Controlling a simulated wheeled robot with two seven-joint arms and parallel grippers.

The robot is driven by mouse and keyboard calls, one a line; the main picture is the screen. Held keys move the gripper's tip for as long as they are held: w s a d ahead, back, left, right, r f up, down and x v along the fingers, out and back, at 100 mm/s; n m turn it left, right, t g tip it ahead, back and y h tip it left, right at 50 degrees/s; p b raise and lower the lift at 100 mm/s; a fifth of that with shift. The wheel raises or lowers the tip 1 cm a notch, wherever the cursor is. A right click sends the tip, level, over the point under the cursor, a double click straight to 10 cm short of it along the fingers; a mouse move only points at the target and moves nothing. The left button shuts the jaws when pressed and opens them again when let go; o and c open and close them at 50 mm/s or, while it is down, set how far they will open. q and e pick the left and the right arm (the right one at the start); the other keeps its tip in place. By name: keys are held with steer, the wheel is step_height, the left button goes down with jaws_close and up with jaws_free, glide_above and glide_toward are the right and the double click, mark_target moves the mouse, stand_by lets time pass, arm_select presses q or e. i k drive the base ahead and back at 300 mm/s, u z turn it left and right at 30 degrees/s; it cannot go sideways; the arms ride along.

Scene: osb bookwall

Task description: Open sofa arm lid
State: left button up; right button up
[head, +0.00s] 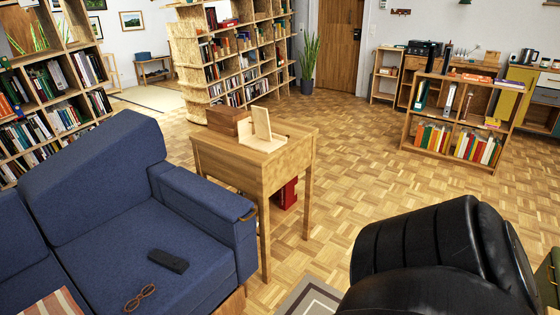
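The blue sofa (110,235) fills the left of the head view. Its padded arm (236,248) is on the sofa's right side, beside the wooden side table. The top of the arm, the lid (200,190), lies flat and looks shut. A small brown strap or handle (248,214) shows at the lid's front end. The inside of the arm is hidden. Neither of my grippers is in view.
A wooden side table (255,173) with a brown box (228,121) and a light wooden stand (262,130) stands close beside the arm. A black leather armchair (430,250) is at lower right. A dark remote (168,261) and glasses (139,297) lie on the seat.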

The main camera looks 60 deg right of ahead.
mark_target(231, 206)
steer(key=z, duration=1)
steer(key=i, duration=1)
